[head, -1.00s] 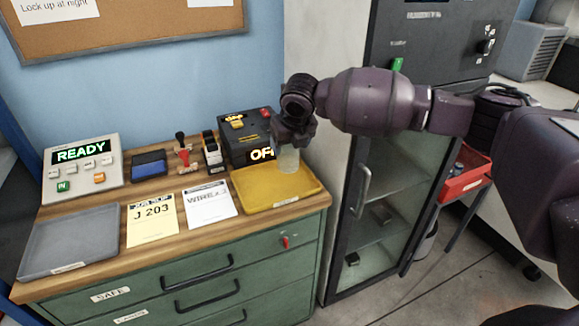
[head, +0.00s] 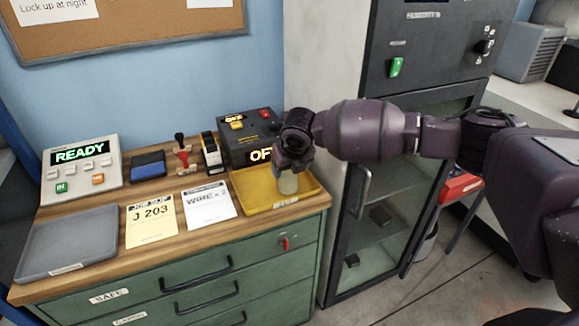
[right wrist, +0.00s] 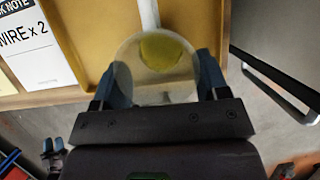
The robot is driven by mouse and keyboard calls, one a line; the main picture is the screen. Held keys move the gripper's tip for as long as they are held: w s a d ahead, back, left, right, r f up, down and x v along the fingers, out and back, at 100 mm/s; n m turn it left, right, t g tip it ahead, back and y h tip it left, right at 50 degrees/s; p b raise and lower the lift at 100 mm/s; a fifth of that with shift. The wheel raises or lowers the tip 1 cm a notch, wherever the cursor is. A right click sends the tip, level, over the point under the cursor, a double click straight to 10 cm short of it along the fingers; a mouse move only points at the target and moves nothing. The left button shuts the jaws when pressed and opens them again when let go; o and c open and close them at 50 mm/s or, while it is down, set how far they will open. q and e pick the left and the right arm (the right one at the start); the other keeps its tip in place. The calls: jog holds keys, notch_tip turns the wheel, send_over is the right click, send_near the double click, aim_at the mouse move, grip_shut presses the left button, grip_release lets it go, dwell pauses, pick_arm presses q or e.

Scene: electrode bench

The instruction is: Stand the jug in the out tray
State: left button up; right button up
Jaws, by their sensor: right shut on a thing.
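The jug (head: 288,184) is a small, clear, pale vessel. My right gripper (head: 290,168) is shut on it and holds it over the right part of the yellow tray (head: 254,198). In the right wrist view the jug (right wrist: 155,70) is seen from above between the two fingers of my gripper (right wrist: 158,80), with the tray (right wrist: 90,25) around and under it. I cannot tell whether its base touches the tray floor. The yellow tray's front label is too small to read.
A grey tray (head: 68,243) lies at the bench's left. The job slip (head: 150,221) and wire note (head: 208,203) lie between the trays. A black box with lit signs (head: 248,135) stands just behind the yellow tray. A glass-door cabinet (head: 385,215) stands at right.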

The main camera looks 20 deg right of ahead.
jog(key=o, duration=1)
jog(key=shift+f, duration=0.1)
